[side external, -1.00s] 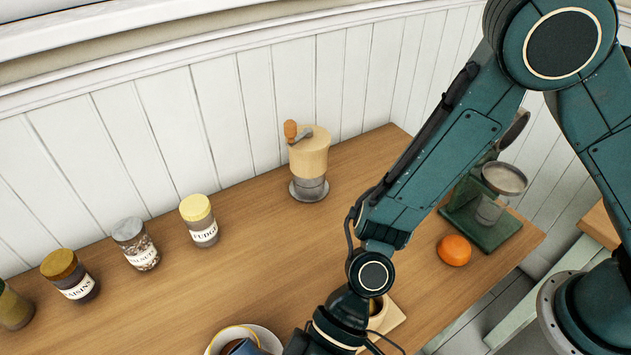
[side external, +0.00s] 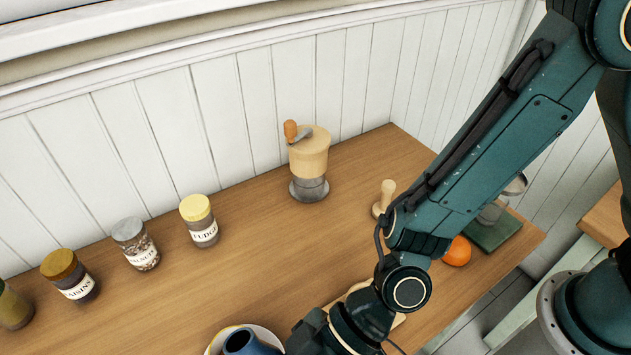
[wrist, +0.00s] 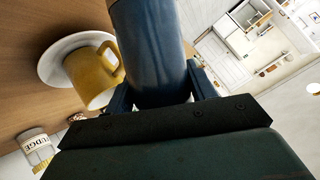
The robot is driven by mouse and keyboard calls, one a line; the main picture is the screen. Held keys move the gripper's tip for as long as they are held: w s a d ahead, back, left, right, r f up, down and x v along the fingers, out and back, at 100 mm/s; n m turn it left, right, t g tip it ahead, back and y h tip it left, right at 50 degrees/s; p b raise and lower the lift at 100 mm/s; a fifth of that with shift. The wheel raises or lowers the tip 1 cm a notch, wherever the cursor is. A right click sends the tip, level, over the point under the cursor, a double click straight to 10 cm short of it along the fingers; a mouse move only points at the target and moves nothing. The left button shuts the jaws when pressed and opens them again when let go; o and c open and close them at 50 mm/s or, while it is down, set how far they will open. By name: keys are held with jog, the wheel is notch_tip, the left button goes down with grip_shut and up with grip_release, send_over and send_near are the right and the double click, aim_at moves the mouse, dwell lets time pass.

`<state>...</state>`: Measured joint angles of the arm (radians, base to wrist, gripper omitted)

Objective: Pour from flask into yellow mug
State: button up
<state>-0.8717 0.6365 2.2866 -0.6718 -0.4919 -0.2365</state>
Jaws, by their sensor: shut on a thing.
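The yellow mug (wrist: 88,78) stands on a white saucer (wrist: 50,62) in the wrist view, just left of the flask. My gripper (wrist: 162,88) is shut on the blue flask (wrist: 155,45), with one finger on each side of it. In the side view the flask (side external: 256,346) shows at the bottom edge, tilted, with its dark mouth visible. It covers most of the mug there; the saucer rim (side external: 270,335) shows beside it. My fingers are hidden in the side view. I cannot see liquid leaving the flask.
Several labelled jars stand along the wall, including the fudge jar (side external: 199,222). A coffee grinder (side external: 309,165) stands at the back. A wooden peg-like piece (side external: 384,197), an orange (side external: 457,251) and a green-based scale (side external: 495,232) are at right. The table's middle is clear.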

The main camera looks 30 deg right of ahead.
jog(key=shift+s+t, duration=0.1)
jog(key=shift+t, duration=0.2)
jog(key=shift+f+n+t+y, duration=0.4)
jog(key=shift+f+n+t, duration=0.1)
jog(key=shift+f+n, duration=0.1)
jog(key=shift+s+n+t+y, duration=0.1)
jog(key=shift+n+t+y, duration=0.2)
jog(key=shift+n+t, duration=0.25)
jog(key=shift+n+t+y, duration=0.4)
jog(key=shift+n+t, duration=0.15)
jog(key=shift+t, duration=0.1)
jog(key=shift+r+b, duration=0.35)
jog(key=shift+r, duration=3.25)
jog(key=shift+r, duration=0.15)
jog(key=shift+r, duration=2.9)
